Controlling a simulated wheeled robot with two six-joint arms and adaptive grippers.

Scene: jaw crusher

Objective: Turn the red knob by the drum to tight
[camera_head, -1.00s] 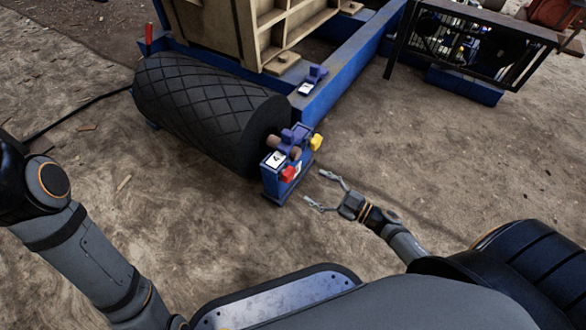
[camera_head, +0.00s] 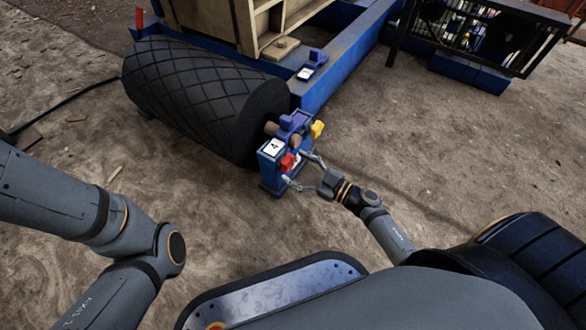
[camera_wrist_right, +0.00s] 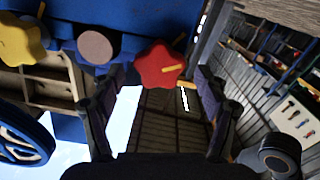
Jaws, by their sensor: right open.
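The red knob (camera_head: 287,162) sits on the front of the blue bearing block (camera_head: 269,178) marked 4, at the near end of the black drum (camera_head: 205,100). In the right wrist view the red knob (camera_wrist_right: 160,66) is star-shaped with a yellow pointer line that lies nearly level, toward the right. My right gripper (camera_head: 299,171) is open, its two fingers reaching toward the knob. In the right wrist view the gripper (camera_wrist_right: 160,82) has the knob ahead between its fingertips, nearer the left finger; contact cannot be told. My left arm shows at the left, its gripper out of view.
A yellow knob (camera_head: 317,129) sits on the same block, right of the red one; it also shows in the right wrist view (camera_wrist_right: 22,40). A blue frame (camera_head: 345,65) runs behind the drum. Bare ground (camera_head: 430,150) is clear to the right.

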